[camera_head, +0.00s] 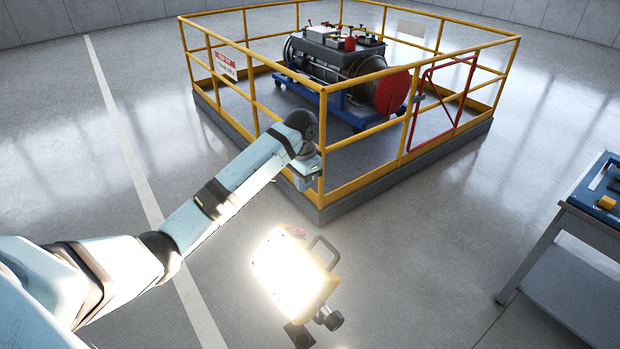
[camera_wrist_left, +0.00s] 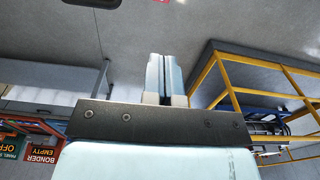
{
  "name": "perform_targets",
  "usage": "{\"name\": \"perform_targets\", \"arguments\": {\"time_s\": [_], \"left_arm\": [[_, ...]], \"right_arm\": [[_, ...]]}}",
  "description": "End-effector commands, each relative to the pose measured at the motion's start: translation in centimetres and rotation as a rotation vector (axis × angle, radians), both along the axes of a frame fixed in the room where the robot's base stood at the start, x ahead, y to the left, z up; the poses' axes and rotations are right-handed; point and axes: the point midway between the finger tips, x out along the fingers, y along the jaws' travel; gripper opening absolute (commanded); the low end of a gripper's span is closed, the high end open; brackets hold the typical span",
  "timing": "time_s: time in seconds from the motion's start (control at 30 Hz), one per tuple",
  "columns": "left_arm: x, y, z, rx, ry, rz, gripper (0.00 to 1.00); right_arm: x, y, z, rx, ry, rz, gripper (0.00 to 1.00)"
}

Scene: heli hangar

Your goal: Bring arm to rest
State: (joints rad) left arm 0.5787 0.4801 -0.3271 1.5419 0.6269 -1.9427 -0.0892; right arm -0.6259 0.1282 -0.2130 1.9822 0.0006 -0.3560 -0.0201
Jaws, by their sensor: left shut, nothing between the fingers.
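My left arm reaches in from the left in the head view, stretched out toward the fenced platform. Its gripper (camera_head: 306,178) shows small at the arm's end, in front of the near yellow railing in the picture. In the left wrist view the two pale fingers (camera_wrist_left: 166,76) stand side by side, closed together with nothing between them. My right arm and gripper are not in view.
A yellow-railed platform (camera_head: 352,205) holds an engine-like machine (camera_head: 335,60) on a blue cart. A lit work lamp (camera_head: 290,270) stands in front. A grey table (camera_head: 590,228) with a blue case is at right. Signs (camera_wrist_left: 42,152) show in the left wrist view. Open floor lies around.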

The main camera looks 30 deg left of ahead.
Motion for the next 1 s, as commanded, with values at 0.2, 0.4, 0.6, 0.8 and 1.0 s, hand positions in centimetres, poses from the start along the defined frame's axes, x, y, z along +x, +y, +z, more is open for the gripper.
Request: {"name": "perform_targets", "arguments": {"time_s": [0.2,0.4,0.6,0.8,1.0], "left_arm": [[0.0,0.0,-0.1,0.000,0.000,-0.001,0.00],[-2.9,-2.5,-3.3,-0.005,-0.014,-0.020,0.00],[-11.1,-7.4,-8.9,-0.030,-0.077,-0.035,0.00],[-20.3,-10.8,-11.3,-0.062,-0.153,0.007,0.00],[-27.9,-11.9,-10.9,-0.075,-0.219,0.082,0.00]], "right_arm": [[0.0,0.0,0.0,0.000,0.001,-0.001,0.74],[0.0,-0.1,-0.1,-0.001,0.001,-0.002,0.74],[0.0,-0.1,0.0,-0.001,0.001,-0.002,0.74],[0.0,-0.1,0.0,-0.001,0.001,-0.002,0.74],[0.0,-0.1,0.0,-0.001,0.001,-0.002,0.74]]}}
